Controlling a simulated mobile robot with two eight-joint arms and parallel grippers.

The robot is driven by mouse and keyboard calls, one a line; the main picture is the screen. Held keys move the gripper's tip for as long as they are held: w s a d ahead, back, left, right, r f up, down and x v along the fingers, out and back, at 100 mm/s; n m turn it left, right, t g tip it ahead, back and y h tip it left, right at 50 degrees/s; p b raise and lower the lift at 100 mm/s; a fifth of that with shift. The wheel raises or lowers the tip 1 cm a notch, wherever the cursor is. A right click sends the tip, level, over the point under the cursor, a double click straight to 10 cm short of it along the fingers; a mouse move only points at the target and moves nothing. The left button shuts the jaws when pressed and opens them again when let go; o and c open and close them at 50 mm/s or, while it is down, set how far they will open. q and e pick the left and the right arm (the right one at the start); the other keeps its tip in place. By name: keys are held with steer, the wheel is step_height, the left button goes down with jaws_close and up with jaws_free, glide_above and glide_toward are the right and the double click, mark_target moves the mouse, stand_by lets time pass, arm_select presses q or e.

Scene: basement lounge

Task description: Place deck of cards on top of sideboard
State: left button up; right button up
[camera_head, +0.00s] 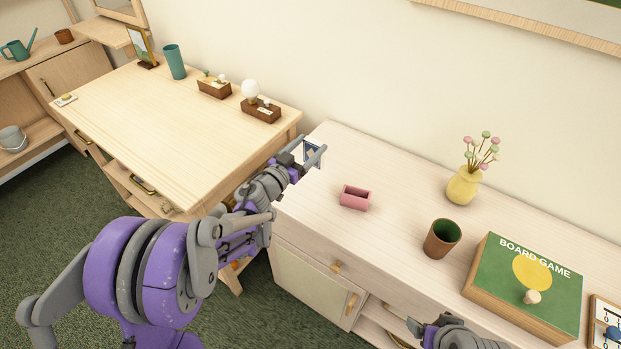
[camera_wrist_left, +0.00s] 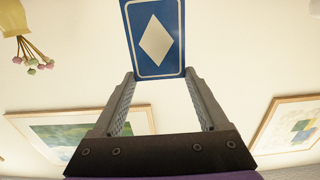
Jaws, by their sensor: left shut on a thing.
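The deck of cards (camera_wrist_left: 154,38) is blue with a white diamond and white border. My left gripper (camera_wrist_left: 156,76) is shut on its end in the left wrist view. In the head view my left gripper (camera_head: 313,150) holds the deck, mostly hidden by the fingers, at the left end of the pale wood sideboard (camera_head: 400,180). I cannot tell whether the deck touches the top. Part of my right gripper (camera_head: 420,328) shows at the bottom, by the sideboard's front; its jaw state is unclear.
Free top lies around the pink box. A wooden desk (camera_head: 165,120) stands to the left.

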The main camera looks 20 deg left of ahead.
arm_select(q)
steer(key=shift+f, duration=4.25)
steer(key=shift+f+b, duration=0.15)
steer(key=shift+b, duration=0.15)
steer(key=o, duration=1.3)
